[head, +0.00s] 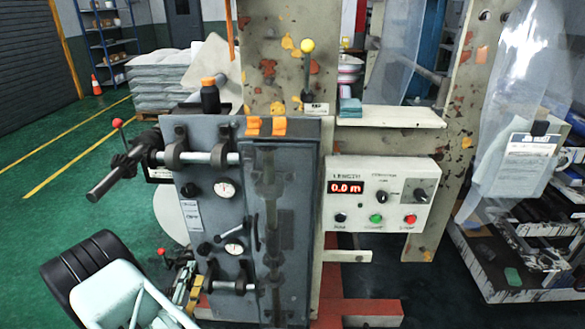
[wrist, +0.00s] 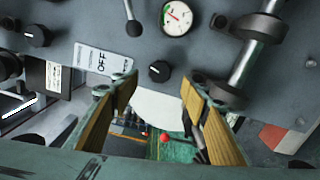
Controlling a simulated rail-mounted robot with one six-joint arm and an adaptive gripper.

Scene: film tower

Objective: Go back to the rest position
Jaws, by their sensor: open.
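My gripper (wrist: 158,84) shows in the wrist view, its two yellow-padded fingers spread wide and nothing between them. It is in front of the grey machine cabinet (head: 288,150). Beyond the fingers the wrist view shows a black knob (wrist: 159,71), an OFF label (wrist: 103,60), a round gauge (wrist: 176,17) and part of a horizontal bar (wrist: 247,52). In the head view my pale green arm link and black joint are at the lower left. I cannot make out the gripper clearly there.
The cabinet has levers and a bar with a dark handle (head: 112,178) jutting left. A control box (head: 380,193) reading 0.0 m stands to its right, below a shelf (head: 390,117). Green floor (head: 60,190) is open at left. Stacked sacks (head: 160,78) stand behind.

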